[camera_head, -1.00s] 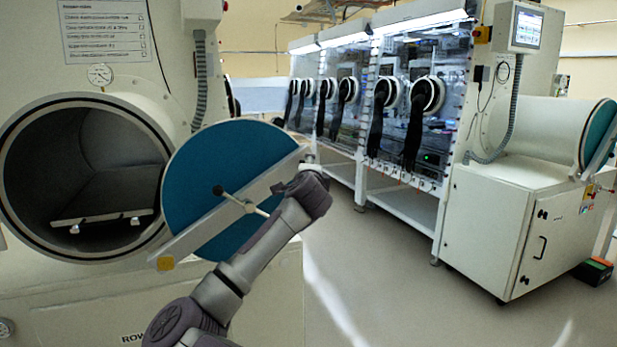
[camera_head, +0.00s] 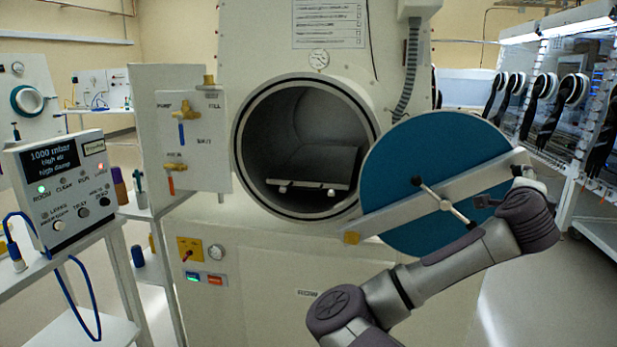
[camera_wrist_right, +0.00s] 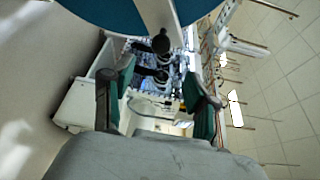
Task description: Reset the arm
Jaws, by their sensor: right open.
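My right arm (camera_head: 440,270) reaches up from the bottom in the head view, its wrist end in front of the right part of the open round blue door (camera_head: 405,165). The door has a pale crossbar and a small handle (camera_head: 443,203) with a black knob. The fingers are hard to make out there. In the right wrist view my right gripper (camera_wrist_right: 157,92) is open, its green-padded fingers apart with nothing seen held between them. The blue door (camera_wrist_right: 105,12) shows at the top of that view. My left gripper is out of view.
The round chamber (camera_head: 245,165) stands open with a tray (camera_head: 310,188) inside. A valve panel (camera_head: 192,140) and a control box (camera_head: 70,185) on a stand are at left. Gloveboxes (camera_head: 570,95) line the right, with clear floor (camera_head: 545,295) in front.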

